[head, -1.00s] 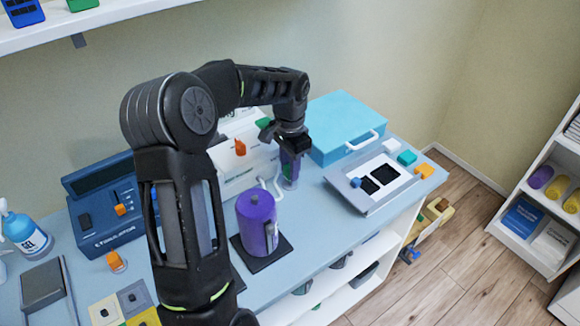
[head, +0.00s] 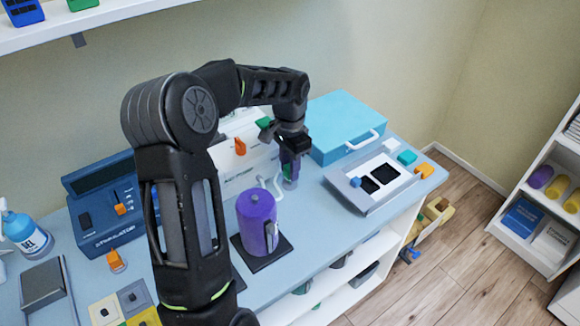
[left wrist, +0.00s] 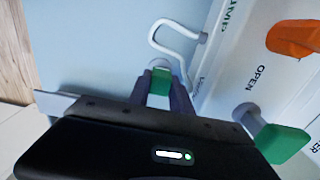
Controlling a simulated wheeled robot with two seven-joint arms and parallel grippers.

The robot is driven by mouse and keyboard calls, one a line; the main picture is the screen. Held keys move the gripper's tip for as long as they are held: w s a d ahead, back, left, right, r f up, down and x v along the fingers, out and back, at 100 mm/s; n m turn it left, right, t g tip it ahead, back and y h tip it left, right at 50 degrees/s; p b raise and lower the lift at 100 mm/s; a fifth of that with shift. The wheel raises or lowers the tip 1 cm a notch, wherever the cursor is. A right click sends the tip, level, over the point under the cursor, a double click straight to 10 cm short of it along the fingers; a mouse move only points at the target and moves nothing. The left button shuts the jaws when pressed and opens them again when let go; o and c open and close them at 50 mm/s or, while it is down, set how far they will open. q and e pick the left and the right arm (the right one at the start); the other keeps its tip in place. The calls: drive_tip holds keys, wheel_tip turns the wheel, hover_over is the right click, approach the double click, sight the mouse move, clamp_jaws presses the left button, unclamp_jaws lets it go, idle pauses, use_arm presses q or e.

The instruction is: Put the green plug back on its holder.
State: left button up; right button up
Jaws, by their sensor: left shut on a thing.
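My left gripper (head: 290,168) points down beside the white machine and is shut on the green plug (left wrist: 160,82). In the left wrist view the plug sits between the two fingertips (left wrist: 163,92). In the head view the fingers mostly hide it. A white bent rod or tube (left wrist: 178,32) stands just beyond the plug; it also shows in the head view (head: 272,184). I cannot tell whether it is the holder, or whether the plug touches anything. My right gripper is not in view.
The white machine (left wrist: 238,75) has an orange lever (head: 240,146) and a green lever (left wrist: 283,143) close to the gripper. A purple cylinder (head: 257,222) stands in front on a dark mat. A turquoise case (head: 340,120) and a grey tray (head: 345,190) lie right.

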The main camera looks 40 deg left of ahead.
use_arm(q)
drive_tip(key=shift+f+b, duration=0.7)
drive_tip(key=shift+f, duration=0.4)
idle(0.3)
idle(0.3)
drive_tip(key=o, duration=1.5)
drive_tip(key=shift+r, duration=0.2)
drive_tip(key=shift+a+r+p, duration=0.1)
drive_tip(key=shift+r+p, duration=0.35)
drive_tip(key=shift+p, duration=0.05)
drive_tip(key=shift+r+p, duration=2.15)
drive_tip(key=shift+r, duration=0.8)
